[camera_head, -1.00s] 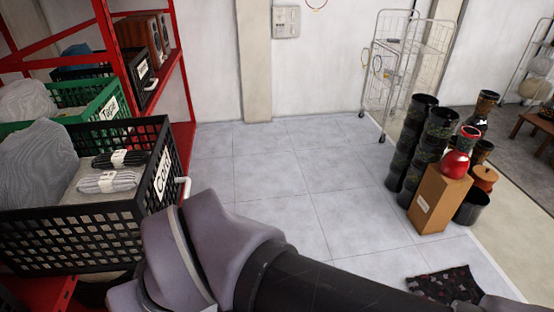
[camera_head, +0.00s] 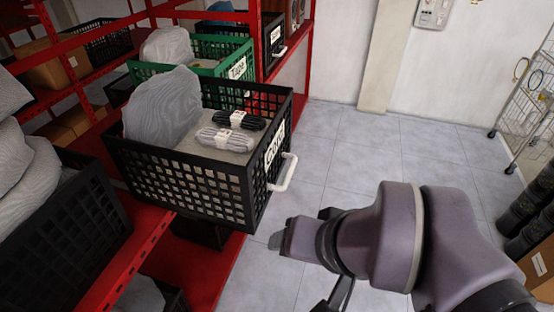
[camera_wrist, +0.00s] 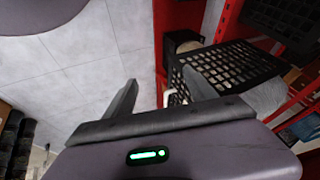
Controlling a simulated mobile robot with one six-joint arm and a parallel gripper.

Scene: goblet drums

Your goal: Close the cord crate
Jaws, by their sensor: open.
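The cord crate (camera_head: 190,185) is a black mesh crate with a white "Cord" label and a white handle (camera_head: 284,172) on its front. It juts out from the red shelf over the floor. It holds a grey wrapped bundle (camera_head: 163,108) and two banded cord hanks (camera_head: 228,138). In the wrist view the crate (camera_wrist: 235,62) is at the right, with its handle (camera_wrist: 168,97) showing between the fingers, near the right one. My gripper (camera_wrist: 160,76) is open and empty.
A green "Tape" crate (camera_head: 238,58) and another black crate (camera_head: 275,35) sit farther back on the red shelf (camera_head: 275,85). A black crate (camera_head: 70,235) with grey bundles is at the near left. Tiled floor (camera_head: 345,150) is open to the right, before a wire cart (camera_head: 530,105).

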